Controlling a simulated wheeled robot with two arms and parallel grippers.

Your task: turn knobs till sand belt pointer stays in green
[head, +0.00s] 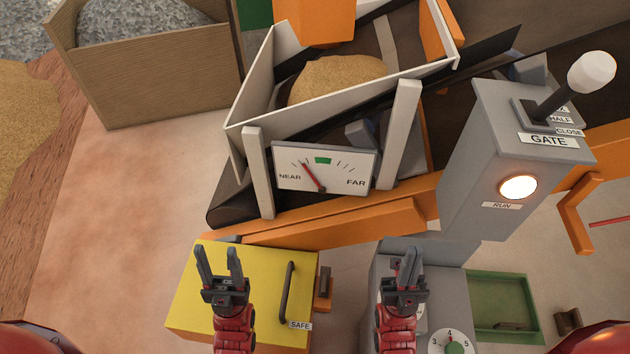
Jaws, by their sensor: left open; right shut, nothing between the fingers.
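The gauge (324,170) hangs under the white-walled hopper and is marked NEAR at left and FAR at right. Its red pointer (312,177) leans left, towards NEAR, outside the green band (323,160). A numbered knob (451,342) shows at the bottom edge, with 3, 4 and 5 visible; its lower part is cut off. Sand (336,78) lies heaped between the hopper walls over the dark belt (232,204). My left gripper (219,258) is open and empty above the yellow box. My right gripper (406,260) is shut and empty above the grey box, left of the knob.
The yellow box (185,310) has a black handle and a SAFE label. A grey post (465,160) carries a GATE lever (562,92) and a lit RUN lamp (518,187). A green tray (505,275) lies at right. A wooden bin (160,75) holds gravel at upper left.

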